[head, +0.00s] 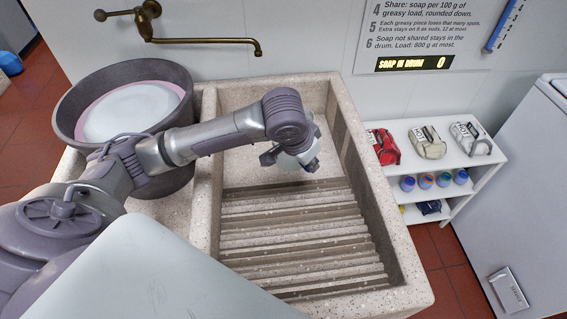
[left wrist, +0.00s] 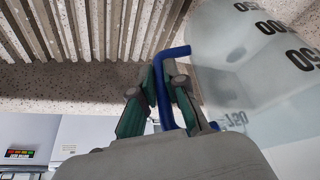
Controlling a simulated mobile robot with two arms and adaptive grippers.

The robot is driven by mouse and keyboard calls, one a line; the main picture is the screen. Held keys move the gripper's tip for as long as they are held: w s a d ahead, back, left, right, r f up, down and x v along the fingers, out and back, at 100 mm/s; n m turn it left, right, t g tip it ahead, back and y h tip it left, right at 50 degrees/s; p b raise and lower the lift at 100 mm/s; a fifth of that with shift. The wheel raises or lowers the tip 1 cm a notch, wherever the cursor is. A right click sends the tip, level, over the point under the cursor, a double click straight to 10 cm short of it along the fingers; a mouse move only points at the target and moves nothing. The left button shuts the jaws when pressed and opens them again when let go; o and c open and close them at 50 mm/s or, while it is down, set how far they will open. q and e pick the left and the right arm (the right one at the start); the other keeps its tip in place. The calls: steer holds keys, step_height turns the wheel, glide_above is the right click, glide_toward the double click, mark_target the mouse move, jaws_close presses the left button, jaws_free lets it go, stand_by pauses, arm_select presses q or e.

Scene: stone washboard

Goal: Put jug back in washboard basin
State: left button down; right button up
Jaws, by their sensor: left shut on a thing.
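The jug (left wrist: 235,75) is clear with dark numbers and a blue handle (left wrist: 174,52). It fills the right of the left wrist view. My left gripper (left wrist: 166,88) is shut on the blue handle. In the head view my left gripper (head: 290,158) is over the back part of the washboard basin (head: 240,165), beyond the ribs. There the jug is mostly hidden by my arm, and I cannot tell if it touches the basin floor. The stone ribs (head: 300,240) also show at the top of the left wrist view (left wrist: 90,30). My right gripper is not in view.
A grey tub (head: 68,112) with pale contents stands left of the basin. A brass tap (head: 215,41) is on the wall behind. A white shelf (head: 440,188) with bags and small bottles stands to the right, beside a white appliance (head: 520,190).

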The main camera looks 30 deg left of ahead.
arm_select(q)
steer(key=shift+f, duration=0.6)
steer(key=shift+w+a+f, duration=0.15)
steer(key=shift+w+f, duration=0.05)
steer(key=shift+w, duration=0.05)
steer(key=w+a+f, duration=0.4)
steer(key=w, duration=0.1)
steer(key=w+a+f, duration=0.2)
steer(key=w, duration=0.1)
steer(key=shift+w+a+f+b, duration=0.2)
steer(key=shift+a+b, duration=0.1)
steer(key=shift+a, duration=0.1)
steer(key=shift+w+a+f, duration=0.1)
steer(key=shift+w+f, duration=0.05)
steer(key=shift+f, duration=2.05)
steer(key=c, duration=1.2)
jaws_free()
